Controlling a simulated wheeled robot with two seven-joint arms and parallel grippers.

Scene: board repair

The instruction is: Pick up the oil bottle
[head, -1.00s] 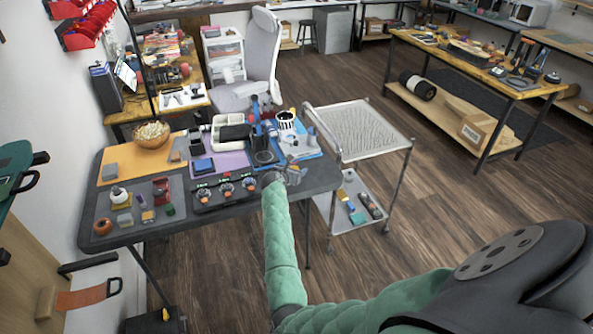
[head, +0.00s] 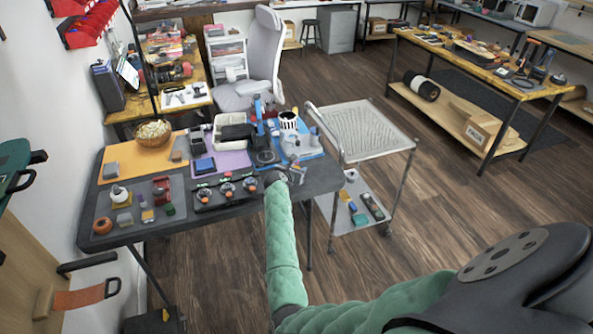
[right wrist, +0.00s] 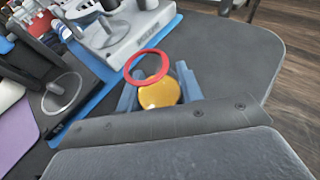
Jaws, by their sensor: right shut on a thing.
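The oil bottle shows in the right wrist view as a round yellow body (right wrist: 160,93) with a red ring (right wrist: 146,67) at its top. It is between the blue-grey fingers of my right gripper (right wrist: 159,88), which is shut on it. In the head view my right gripper (head: 295,175) is at the right end of the dark table (head: 232,206). The bottle is too small and covered there to make out clearly. The bottle's lower part is hidden. My left gripper is not in view.
A blue mat (head: 312,151) with a white-based device and a black stand lies just behind the gripper. A metal cart (head: 375,157) stands right of the table. A black tray with round gauges (head: 227,190) is to the left. The table's right corner is bare.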

